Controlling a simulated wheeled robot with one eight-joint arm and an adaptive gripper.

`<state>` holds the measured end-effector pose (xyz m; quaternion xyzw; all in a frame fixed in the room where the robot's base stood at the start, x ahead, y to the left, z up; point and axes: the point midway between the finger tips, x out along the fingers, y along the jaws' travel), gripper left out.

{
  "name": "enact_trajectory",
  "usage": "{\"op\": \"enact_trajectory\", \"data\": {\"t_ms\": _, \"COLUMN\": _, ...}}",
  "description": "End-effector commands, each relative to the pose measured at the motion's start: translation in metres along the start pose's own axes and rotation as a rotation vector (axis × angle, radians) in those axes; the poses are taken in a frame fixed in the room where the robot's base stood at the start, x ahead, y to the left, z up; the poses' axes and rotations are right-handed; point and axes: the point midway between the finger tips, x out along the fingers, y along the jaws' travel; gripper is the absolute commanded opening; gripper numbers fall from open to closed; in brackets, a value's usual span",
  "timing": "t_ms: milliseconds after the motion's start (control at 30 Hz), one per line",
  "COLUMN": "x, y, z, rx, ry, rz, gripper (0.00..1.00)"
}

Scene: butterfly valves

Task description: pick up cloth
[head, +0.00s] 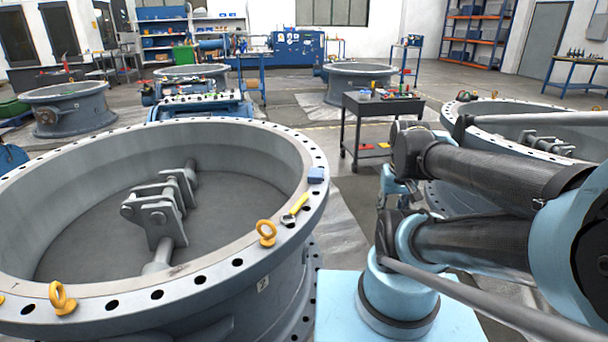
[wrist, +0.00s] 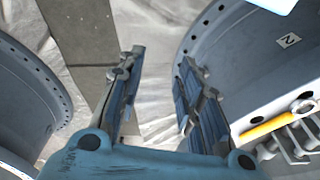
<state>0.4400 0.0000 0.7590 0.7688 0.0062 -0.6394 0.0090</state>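A small folded blue cloth (head: 316,175) lies on the flat flange rim of the large grey butterfly valve (head: 244,270) in the head view. It sits at the right side of the rim, just beyond a yellow-handled tool (head: 295,208). I cannot make out the cloth in the wrist view. My gripper (wrist: 160,88) is open in the wrist view, with its two fingers wide apart and only floor between them. It is beside the outer wall of a valve (wrist: 235,65) that bears a number label. I cannot clearly pick out my gripper in the head view.
Yellow lifting eyes (head: 266,233) stand on the valve rim near the tool. A dark cart (head: 383,108) with tools stands behind. Another valve (head: 535,122) is at the right, behind my arm. An orange bar-shaped item (wrist: 265,128) shows at the right in the wrist view.

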Motion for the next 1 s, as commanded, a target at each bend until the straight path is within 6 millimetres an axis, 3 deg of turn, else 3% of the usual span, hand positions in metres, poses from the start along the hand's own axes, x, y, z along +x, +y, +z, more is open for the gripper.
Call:
{"op": "enact_trajectory", "data": {"t_ms": 300, "x": 0.000, "y": 0.000, "z": 0.000, "rx": 0.000, "ry": 0.000, "rz": 0.000, "gripper": 0.36}}
{"op": "enact_trajectory", "data": {"t_ms": 467, "x": -0.010, "y": -0.001, "z": 0.003, "rx": -0.022, "ry": 0.009, "rz": -0.001, "gripper": 0.72}}
{"op": "enact_trajectory", "data": {"t_ms": 567, "x": -0.020, "y": -0.004, "z": -0.010, "rx": -0.075, "ry": 0.002, "rz": -0.004, "gripper": 0.94}}
{"op": "enact_trajectory", "data": {"t_ms": 1000, "x": -0.077, "y": -0.042, "z": -0.114, "rx": -0.516, "ry": -0.051, "rz": -0.035, "gripper": 0.94}}
